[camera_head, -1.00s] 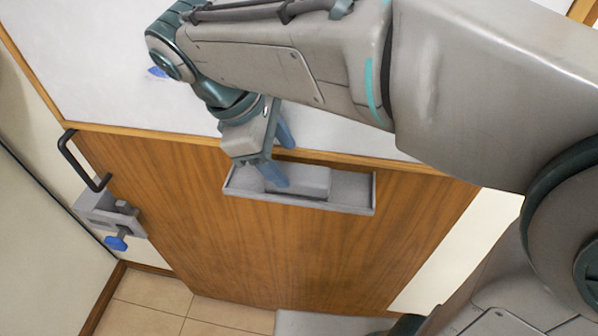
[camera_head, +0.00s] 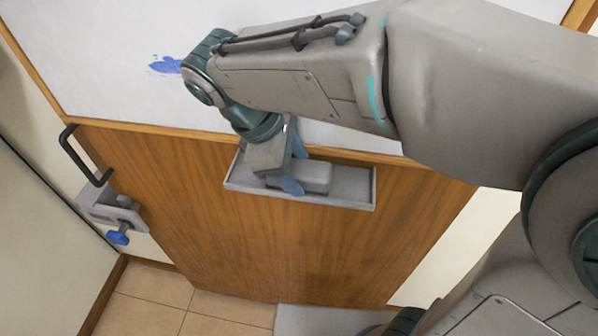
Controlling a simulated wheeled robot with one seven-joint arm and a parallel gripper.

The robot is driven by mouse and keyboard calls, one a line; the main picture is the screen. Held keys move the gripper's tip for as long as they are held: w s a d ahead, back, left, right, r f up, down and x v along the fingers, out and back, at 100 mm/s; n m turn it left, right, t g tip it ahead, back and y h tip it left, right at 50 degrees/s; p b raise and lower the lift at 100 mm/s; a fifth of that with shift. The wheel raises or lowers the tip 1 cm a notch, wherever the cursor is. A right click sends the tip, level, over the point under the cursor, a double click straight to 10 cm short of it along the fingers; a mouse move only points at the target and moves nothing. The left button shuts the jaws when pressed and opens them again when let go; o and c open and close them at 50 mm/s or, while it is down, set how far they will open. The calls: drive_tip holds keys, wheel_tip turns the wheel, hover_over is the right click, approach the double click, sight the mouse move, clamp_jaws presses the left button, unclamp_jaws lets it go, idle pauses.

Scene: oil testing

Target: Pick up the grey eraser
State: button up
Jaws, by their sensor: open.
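The grey eraser (camera_head: 314,178) is a small block lying in the grey tray (camera_head: 345,200) fixed to the wooden panel below the whiteboard. My gripper (camera_head: 294,167) is open, pointing down into the tray. Its fingers are at the left part of the eraser, one on the near side and one on the far side. My gripper hides the eraser's left end. I cannot tell whether the fingers touch it.
The whiteboard (camera_head: 110,60) has a blue mark (camera_head: 165,65) beside my arm. A black handle (camera_head: 82,155) and a grey clamp with a blue knob (camera_head: 117,237) are at the left edge of the wooden panel (camera_head: 270,250). Tiled floor (camera_head: 150,308) shows below.

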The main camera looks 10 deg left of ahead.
sight(308, 166)
drive_tip(key=shift+f, duration=0.1)
drive_tip(key=c, duration=0.8)
drive_tip(key=shift+r, duration=0.35)
wheel_tip(308, 166, up, 4)
drive_tip(key=s+d+r, duration=0.2)
drive_tip(key=s+d+r+b, duration=0.1)
drive_tip(key=s+d+r, duration=0.1)
drive_tip(key=s+d, duration=0.1)
drive_tip(key=s+d+r, duration=0.3)
drive_tip(key=shift+d+b, duration=0.2)
drive_tip(key=shift+b, duration=0.1)
